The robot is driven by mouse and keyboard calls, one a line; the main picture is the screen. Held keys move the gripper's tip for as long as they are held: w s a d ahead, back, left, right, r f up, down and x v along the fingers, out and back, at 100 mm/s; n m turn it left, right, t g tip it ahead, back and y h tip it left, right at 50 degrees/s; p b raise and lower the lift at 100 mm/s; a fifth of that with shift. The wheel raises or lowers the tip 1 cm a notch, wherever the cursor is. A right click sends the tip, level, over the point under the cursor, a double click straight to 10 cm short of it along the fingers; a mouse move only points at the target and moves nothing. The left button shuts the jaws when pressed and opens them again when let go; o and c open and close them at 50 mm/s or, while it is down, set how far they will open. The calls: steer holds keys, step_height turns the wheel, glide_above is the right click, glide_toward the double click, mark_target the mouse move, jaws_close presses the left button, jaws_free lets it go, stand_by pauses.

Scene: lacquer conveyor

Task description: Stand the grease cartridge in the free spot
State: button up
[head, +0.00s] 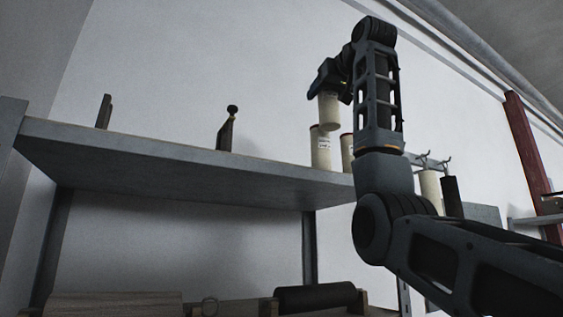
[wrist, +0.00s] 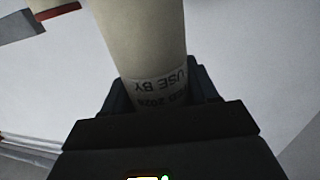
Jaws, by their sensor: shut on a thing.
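A cream grease cartridge (head: 328,111) is held in my gripper (head: 327,92), above the right part of the grey shelf (head: 180,153). In the wrist view the cartridge (wrist: 140,40) rises from between the jaws of my gripper (wrist: 165,98), and a printed "USE BY" label shows near them. In the head view its lower end hangs clear of the shelf, just above the standing cartridges. A standing cream cartridge (head: 320,150) with a red top and a label is on the shelf. Another (head: 347,150) stands to its right, partly hidden by my arm.
A dark upright tool (head: 226,130) and a small dark block (head: 103,112) stand on the shelf to the left, with bare shelf between. White and black cylinders (head: 453,196) hang below hooks at right. A dark roll (head: 315,297) lies below the shelf. A red post (head: 530,160) stands at far right.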

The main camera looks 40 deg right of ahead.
steer(key=w+a+f+p, duration=0.2)
steer(key=w+a+f, duration=0.4)
steer(key=w+f, duration=0.2)
steer(key=shift+w+a+f+p, duration=0.35)
steer(key=shift+f+p, duration=0.05)
steer(key=shift+f, duration=0.85)
steer(key=shift+f, duration=0.1)
steer(key=o, duration=1.3)
steer(key=b+v, duration=0.4)
steer(key=v, duration=0.8)
